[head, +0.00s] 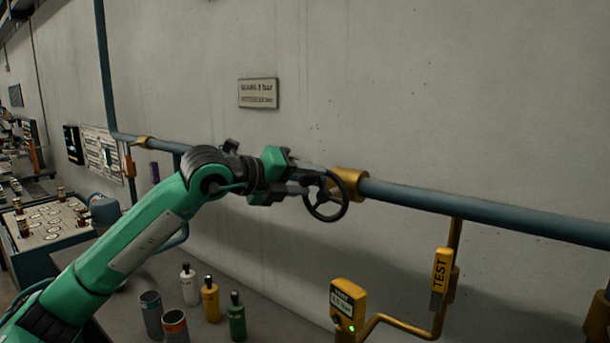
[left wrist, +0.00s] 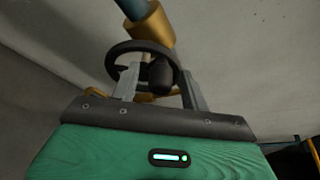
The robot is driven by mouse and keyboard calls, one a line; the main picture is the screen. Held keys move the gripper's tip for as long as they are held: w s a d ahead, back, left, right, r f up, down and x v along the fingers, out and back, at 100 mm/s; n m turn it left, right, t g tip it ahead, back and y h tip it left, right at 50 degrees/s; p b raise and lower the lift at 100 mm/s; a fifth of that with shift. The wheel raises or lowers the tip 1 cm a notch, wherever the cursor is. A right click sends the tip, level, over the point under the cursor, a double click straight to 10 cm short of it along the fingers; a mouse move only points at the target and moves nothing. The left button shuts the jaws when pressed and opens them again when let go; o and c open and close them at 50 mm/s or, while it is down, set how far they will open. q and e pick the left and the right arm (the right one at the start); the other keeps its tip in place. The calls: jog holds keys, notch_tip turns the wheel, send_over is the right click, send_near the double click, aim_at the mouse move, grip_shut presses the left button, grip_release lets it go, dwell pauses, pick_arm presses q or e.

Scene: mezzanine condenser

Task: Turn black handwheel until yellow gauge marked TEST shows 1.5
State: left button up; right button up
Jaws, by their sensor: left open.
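The black handwheel (head: 326,197) sits on a brass valve body (head: 348,184) on the blue wall pipe. My left gripper (head: 308,184) is at the wheel's left side. In the left wrist view the open fingers (left wrist: 158,88) reach to the handwheel (left wrist: 124,50), with its dark hub between them; I cannot tell whether they touch it. The yellow gauge (head: 346,302) has a small display, too small to read, and a green light. A yellow TEST tag (head: 440,270) hangs on the brass pipe to its right. My right gripper is not in view.
The blue pipe (head: 480,211) runs along the wall. Several bottles and cans, including a green bottle (head: 237,317), stand on the bench below my left arm. A panel with round fittings (head: 45,222) is at the far left. A sign (head: 258,93) is on the bare wall.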

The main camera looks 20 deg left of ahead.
aim_at(334, 191)
pick_arm(q)
jog(key=shift+d, duration=0.1)
jog(key=c, duration=1)
